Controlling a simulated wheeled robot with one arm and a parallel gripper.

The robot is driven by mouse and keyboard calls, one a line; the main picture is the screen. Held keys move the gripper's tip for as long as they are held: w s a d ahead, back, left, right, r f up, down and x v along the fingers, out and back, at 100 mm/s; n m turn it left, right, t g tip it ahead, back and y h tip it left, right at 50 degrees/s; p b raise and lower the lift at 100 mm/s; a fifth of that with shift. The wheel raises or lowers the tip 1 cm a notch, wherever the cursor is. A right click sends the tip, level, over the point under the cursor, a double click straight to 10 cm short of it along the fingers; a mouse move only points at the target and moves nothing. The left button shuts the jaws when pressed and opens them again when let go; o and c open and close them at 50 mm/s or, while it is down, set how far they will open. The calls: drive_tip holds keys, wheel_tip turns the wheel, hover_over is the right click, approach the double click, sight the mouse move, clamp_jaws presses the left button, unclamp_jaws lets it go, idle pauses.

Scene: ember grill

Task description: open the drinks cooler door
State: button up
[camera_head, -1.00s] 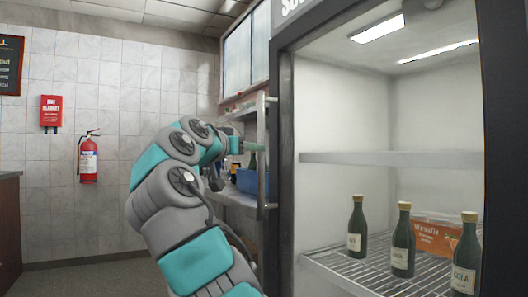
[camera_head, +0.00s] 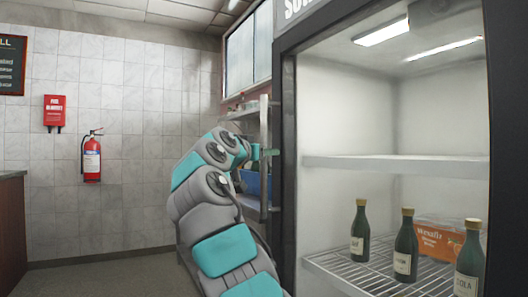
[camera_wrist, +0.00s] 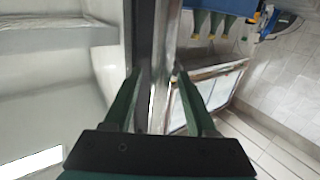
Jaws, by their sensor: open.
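The drinks cooler (camera_head: 284,180) stands at the right in the head view, with a dark frame and a bright interior. I cannot tell glass from an opening there. An upright metal handle bar (camera_head: 264,185) runs along its left side. In the wrist view, a silver bar (camera_wrist: 172,35) runs lengthwise beside a dark cooler edge (camera_wrist: 145,30). My gripper (camera_wrist: 157,73) is open, its two green fingers reaching either side of the bar and dark edge. Contact cannot be told. In the head view my gripper (camera_head: 266,153) is at the handle, partly hidden by my arm.
Several green bottles (camera_head: 405,250) and an orange box (camera_head: 440,238) stand on the cooler's wire shelf. A metal rack with a blue bin (camera_head: 250,183) is behind my arm. A fire extinguisher (camera_head: 91,157) hangs on the tiled wall. The floor at left is clear.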

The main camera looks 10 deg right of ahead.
drive_tip(key=shift+c, duration=0.4)
clamp_jaws()
idle(0.9)
